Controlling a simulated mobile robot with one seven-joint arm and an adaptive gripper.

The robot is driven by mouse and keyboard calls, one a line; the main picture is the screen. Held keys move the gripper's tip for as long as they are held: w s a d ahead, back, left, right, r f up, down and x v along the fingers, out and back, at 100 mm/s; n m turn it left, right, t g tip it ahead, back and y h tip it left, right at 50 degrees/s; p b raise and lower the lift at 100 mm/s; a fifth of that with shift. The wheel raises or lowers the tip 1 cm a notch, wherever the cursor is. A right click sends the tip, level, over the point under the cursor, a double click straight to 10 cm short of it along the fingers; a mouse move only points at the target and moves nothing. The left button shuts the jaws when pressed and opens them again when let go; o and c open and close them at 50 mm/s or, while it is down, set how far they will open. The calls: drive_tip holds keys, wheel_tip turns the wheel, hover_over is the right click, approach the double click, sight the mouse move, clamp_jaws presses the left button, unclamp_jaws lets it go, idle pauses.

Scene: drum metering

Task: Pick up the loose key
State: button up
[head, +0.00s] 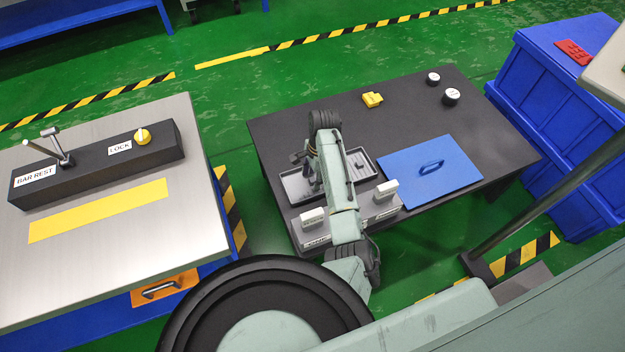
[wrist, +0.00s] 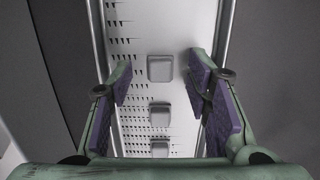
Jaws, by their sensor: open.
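In the wrist view my gripper (wrist: 159,78) is open and empty, with purple pads on both sides of a pale grey panel (wrist: 178,25) with rows of dark marks. Three grey square blocks stand in a line on it: a far block (wrist: 160,68) between the fingertips, a middle block (wrist: 160,114) and a near block (wrist: 160,149). I see no contact between pads and blocks. I cannot tell which, if any, is the loose key. In the head view my arm hides part of a grey tray (head: 365,162) on the dark table.
The dark table (head: 275,125) also bears a yellow piece (head: 372,99), two round white-topped knobs (head: 451,96), a blue plate with a handle (head: 462,185) and two white blocks (head: 387,190). A metal bench (head: 200,245) stands left, a blue crate (head: 560,120) right.

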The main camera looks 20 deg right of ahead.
drive_tip(key=shift+c, duration=0.2)
drive_tip(key=c, duration=0.8)
drive_tip(key=shift+r, duration=0.1)
